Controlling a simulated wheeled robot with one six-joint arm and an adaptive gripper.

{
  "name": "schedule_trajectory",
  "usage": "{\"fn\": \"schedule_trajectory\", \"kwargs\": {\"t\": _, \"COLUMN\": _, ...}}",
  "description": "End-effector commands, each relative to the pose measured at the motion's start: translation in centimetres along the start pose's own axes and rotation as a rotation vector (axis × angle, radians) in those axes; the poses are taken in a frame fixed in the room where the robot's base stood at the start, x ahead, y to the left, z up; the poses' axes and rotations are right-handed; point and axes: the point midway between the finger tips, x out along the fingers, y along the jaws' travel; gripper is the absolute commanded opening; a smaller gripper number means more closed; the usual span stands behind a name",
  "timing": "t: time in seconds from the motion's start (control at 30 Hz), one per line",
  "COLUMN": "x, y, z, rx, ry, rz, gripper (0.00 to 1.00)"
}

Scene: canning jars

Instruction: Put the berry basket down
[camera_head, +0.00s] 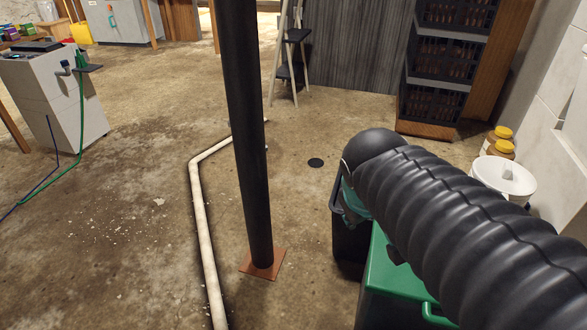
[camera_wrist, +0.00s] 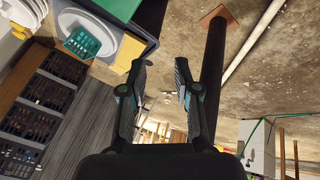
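My gripper (camera_wrist: 160,72) is open in the wrist view. Its two dark fingers stand apart, with only floor and distant things visible between them. A small green lattice basket (camera_wrist: 82,42), which looks like the berry basket, is at the upper left of the wrist view. It lies apart from my fingers, against white round pieces (camera_wrist: 98,28) near a dark container; I cannot tell exactly what it rests on. In the head view my gripper is hidden behind my arm, and I cannot make out the basket clearly.
A black post (camera_head: 245,120) stands on a rust-coloured plate, with a white pipe (camera_head: 203,225) on the floor beside it. A green box (camera_head: 385,285), a black bin (camera_head: 350,245) and a white bucket (camera_head: 510,178) are at right. Open floor (camera_head: 120,220) is at left.

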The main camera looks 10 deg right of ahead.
Motion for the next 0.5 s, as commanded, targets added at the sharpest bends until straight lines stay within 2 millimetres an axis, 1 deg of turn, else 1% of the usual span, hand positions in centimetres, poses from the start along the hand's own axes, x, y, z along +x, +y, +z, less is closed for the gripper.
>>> {"fn": "schedule_trajectory", "kwargs": {"t": 0.03, "x": -0.7, "y": -1.2, "z": 0.5, "rx": 0.042, "ry": 0.025, "rz": -0.041, "gripper": 0.31}}
{"fn": "schedule_trajectory", "kwargs": {"t": 0.1, "x": -1.5, "y": -2.8, "z": 1.1, "rx": 0.098, "ry": 0.051, "rz": -0.100, "gripper": 0.31}}
{"fn": "schedule_trajectory", "kwargs": {"t": 0.2, "x": -2.4, "y": -4.5, "z": 1.8, "rx": 0.159, "ry": 0.074, "rz": -0.168, "gripper": 0.31}}
{"fn": "schedule_trajectory", "kwargs": {"t": 0.27, "x": -2.7, "y": -5.3, "z": 2.0, "rx": 0.184, "ry": 0.083, "rz": -0.197, "gripper": 0.31}}
{"fn": "schedule_trajectory", "kwargs": {"t": 0.3, "x": -3.1, "y": -6.4, "z": 2.0, "rx": 0.196, "ry": 0.087, "rz": -0.212, "gripper": 0.31}}
{"fn": "schedule_trajectory", "kwargs": {"t": 0.4, "x": -3.3, "y": -7.0, "z": 2.1, "rx": 0.211, "ry": 0.092, "rz": -0.232, "gripper": 0.31}}
{"fn": "schedule_trajectory", "kwargs": {"t": 0.5, "x": -3.4, "y": -7.1, "z": 2.1, "rx": 0.214, "ry": 0.092, "rz": -0.235, "gripper": 0.31}}
